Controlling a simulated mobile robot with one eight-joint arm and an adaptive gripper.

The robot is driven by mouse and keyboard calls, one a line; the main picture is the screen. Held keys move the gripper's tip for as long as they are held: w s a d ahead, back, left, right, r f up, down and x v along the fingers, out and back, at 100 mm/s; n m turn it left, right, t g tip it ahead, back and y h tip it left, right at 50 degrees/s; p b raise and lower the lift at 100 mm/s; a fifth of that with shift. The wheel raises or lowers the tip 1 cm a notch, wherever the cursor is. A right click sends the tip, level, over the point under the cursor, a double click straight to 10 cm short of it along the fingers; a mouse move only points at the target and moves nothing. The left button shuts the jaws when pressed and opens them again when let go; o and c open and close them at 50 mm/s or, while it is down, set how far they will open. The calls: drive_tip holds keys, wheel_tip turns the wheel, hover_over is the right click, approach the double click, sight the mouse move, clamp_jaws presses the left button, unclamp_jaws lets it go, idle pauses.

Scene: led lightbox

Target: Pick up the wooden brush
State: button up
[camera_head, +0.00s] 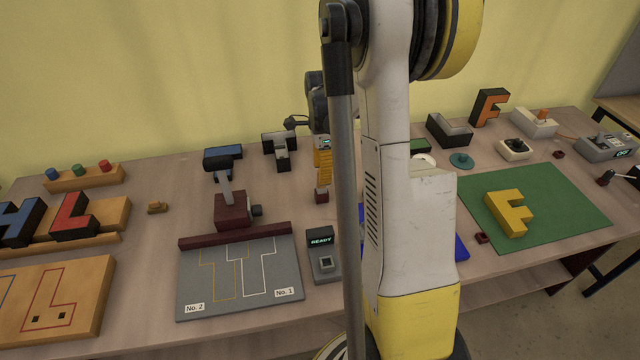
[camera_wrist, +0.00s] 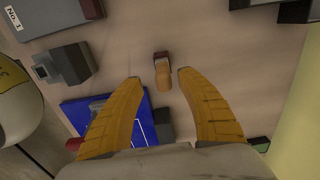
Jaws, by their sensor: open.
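The wooden brush (camera_wrist: 162,80) shows in the wrist view as a short tan handle with a dark red end, on the wooden table. It lies ahead of and between my fingertips, apart from both. In the head view its dark red part (camera_head: 322,195) shows just below my yellow fingers; the handle is hard to make out there. My gripper (camera_wrist: 158,78) is open and empty, its two orange-yellow fingers spread to either side. In the head view my gripper (camera_head: 322,168) is seen edge-on, partly hidden by my arm.
A grey device with a READY display (camera_head: 320,238) stands in front of the brush. A grey outlined board (camera_head: 215,300) and a dark red clamp-like stand (camera_head: 232,210) are to the left. A blue panel (camera_wrist: 75,112) lies close by. A green mat (camera_head: 575,205) bears a yellow F.

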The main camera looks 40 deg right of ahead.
sight(322, 191)
drive_tip(key=f, duration=0.1)
drive_tip(key=f+b, duration=0.1)
drive_tip(key=f, duration=0.1)
drive_tip(key=f+b, duration=0.1)
drive_tip(key=f, duration=0.1)
drive_tip(key=shift+w+d+f, duration=0.1)
drive_tip(key=shift+w+d, duration=0.05)
drive_tip(key=shift+w, duration=0.1)
clamp_jaws()
